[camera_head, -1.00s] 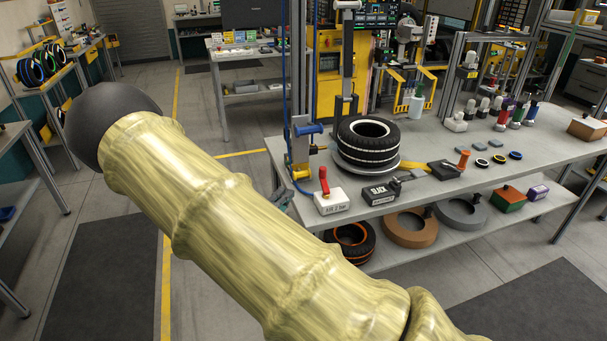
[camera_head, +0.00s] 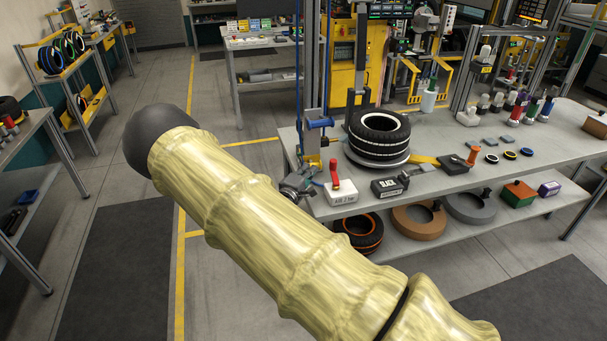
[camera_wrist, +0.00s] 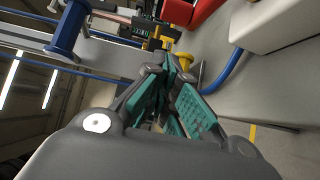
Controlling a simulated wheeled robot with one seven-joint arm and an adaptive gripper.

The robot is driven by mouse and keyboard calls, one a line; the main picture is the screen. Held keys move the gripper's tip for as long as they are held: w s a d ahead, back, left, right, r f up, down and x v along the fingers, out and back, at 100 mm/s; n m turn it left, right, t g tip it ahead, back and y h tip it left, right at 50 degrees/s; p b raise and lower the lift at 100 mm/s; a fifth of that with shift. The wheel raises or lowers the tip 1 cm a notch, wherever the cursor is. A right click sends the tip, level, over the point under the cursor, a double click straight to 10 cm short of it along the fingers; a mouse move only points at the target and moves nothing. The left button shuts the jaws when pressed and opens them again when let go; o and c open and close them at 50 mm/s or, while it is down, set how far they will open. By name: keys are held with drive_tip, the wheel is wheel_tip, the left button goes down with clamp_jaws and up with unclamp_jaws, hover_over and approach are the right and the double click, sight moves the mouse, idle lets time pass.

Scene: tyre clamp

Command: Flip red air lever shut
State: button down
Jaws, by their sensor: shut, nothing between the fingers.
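The red air lever (camera_head: 335,173) stands up, slightly tilted, on a white box (camera_head: 342,193) marked "AIR 2 bar" at the near left corner of the workbench. My gripper (camera_head: 306,187) is just left of the box, partly hidden behind my arm. In the wrist view, the teal-padded fingers (camera_wrist: 169,62) are shut and empty. The red lever (camera_wrist: 203,10) and white box (camera_wrist: 268,24) show at the top right there, apart from the fingers. The lever is cut off by the frame edge.
A blue and yellow fitting (camera_head: 316,125) on a metal post stands behind the box. A black block (camera_head: 386,187) sits right of it, and a tyre (camera_head: 379,134) lies on a round plate behind. A blue hose (camera_wrist: 232,68) runs close to the fingers.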

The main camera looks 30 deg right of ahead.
sight(335, 174)
drive_tip(key=d, duration=0.1)
drive_tip(key=d+p, duration=0.1)
drive_tip(key=d, duration=0.1)
drive_tip(key=shift+s+d+r+p, duration=0.15)
drive_tip(key=shift+s+r+p, duration=0.1)
drive_tip(key=shift+p, duration=0.1)
drive_tip(key=shift+s+d+f, duration=0.1)
drive_tip(key=shift+d+f, duration=0.1)
drive_tip(key=shift+d, duration=0.35)
